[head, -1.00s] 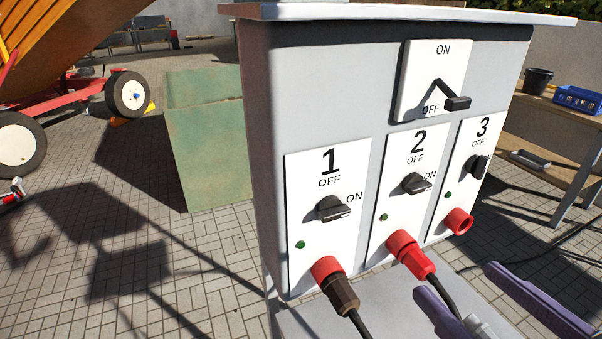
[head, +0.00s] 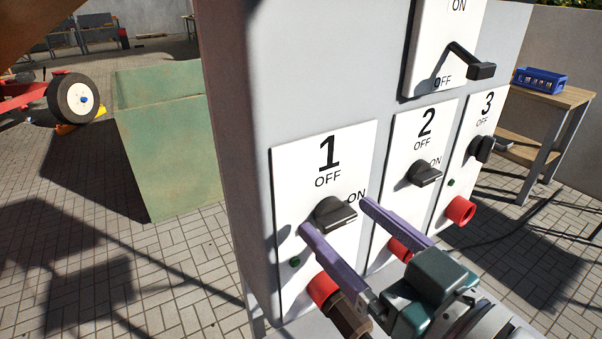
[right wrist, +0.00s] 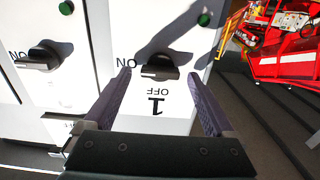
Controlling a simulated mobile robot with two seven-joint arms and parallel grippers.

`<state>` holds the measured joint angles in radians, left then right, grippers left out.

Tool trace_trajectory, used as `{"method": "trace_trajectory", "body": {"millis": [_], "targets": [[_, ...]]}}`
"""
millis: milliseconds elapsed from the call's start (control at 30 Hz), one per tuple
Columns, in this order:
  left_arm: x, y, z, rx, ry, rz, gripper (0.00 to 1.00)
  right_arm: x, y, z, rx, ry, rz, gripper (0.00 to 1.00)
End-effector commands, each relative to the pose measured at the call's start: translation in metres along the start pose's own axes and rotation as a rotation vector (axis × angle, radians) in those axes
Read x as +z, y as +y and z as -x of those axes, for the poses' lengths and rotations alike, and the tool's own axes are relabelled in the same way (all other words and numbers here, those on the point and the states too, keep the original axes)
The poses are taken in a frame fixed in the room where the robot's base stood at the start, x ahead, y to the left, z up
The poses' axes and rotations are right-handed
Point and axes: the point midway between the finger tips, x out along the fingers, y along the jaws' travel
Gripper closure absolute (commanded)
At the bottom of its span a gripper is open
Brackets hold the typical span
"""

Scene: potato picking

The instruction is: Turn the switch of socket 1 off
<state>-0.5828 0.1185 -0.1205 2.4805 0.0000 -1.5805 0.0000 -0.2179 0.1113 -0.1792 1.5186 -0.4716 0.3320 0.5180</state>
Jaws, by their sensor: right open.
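The socket 1 switch (head: 335,214) is a black knob on the white panel marked 1 (head: 300,170). Its handle points right, toward ON. My right gripper (head: 336,215) is open, with one purple finger on each side of the knob and its tips close to it. In the right wrist view, upside down, the knob (right wrist: 160,70) lies between and just ahead of the fingertips (right wrist: 160,74). I cannot tell whether they touch it. The red socket 1 (head: 322,288) with its plug is below, partly hidden by the gripper. My left gripper is not in view.
The socket 2 switch (head: 424,173) sits close right of my right finger. Socket 3's switch (head: 482,149) and a black main lever (head: 480,70) are farther off. A green bin (head: 165,150) and a table (head: 550,97) with a blue crate (head: 540,80) stand behind.

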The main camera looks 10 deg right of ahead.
Motion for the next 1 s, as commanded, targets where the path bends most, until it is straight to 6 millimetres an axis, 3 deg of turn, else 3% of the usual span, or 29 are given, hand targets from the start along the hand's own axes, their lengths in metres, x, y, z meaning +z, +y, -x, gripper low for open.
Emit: {"method": "trace_trajectory", "body": {"millis": [367,1000], "targets": [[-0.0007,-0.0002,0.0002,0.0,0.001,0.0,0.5,0.0001,-0.0001,-0.0069,0.0,0.0,0.0,0.1],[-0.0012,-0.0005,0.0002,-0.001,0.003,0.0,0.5,0.0001,0.0001,-0.0066,0.0,-0.001,0.0,0.82]]}}
